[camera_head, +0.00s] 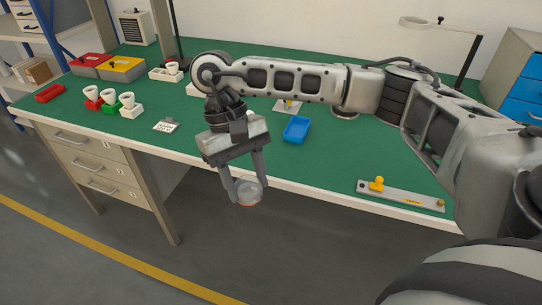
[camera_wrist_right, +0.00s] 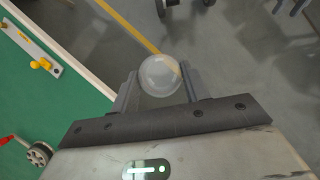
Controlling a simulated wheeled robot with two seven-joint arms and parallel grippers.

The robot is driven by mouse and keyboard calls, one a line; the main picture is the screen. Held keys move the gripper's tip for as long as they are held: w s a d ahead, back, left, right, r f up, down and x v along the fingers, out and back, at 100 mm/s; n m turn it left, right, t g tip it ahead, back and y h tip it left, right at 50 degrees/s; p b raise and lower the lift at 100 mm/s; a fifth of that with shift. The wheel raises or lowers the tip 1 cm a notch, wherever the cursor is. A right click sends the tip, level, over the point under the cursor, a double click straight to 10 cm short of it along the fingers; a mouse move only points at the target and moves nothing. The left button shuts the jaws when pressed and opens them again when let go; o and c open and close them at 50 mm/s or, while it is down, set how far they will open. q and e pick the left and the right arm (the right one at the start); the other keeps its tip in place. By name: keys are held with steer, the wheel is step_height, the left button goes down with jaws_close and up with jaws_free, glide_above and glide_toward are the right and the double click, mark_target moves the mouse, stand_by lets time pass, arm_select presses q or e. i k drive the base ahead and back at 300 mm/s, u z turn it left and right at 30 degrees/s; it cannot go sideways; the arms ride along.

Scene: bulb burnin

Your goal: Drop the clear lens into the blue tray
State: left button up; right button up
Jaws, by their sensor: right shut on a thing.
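The clear lens (camera_head: 248,191) is a round, see-through disc held between the fingertips of my right gripper (camera_head: 246,186). The lens also shows in the right wrist view (camera_wrist_right: 160,75), between the two fingers. My right gripper is shut on it and hangs in front of the table's front edge, over the floor. The blue tray (camera_head: 296,129) lies on the green table top, behind and to the right of the gripper, and looks empty. My left gripper is not in view.
The green table (camera_head: 330,160) has a bar with a yellow knob (camera_head: 377,184) at its front right. Red, green and white holders with bulbs (camera_head: 110,104) stand at the left, near a small card (camera_head: 166,126). Red (camera_head: 90,60) and yellow (camera_head: 122,66) bins stand behind them. The tray's front side is clear.

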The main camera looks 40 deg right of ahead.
mark_target(298, 130)
steer(key=u, duration=1.45)
steer(key=k, duration=0.1)
steer(key=z, duration=2.55)
steer(key=i, duration=1)
steer(key=z, duration=0.2)
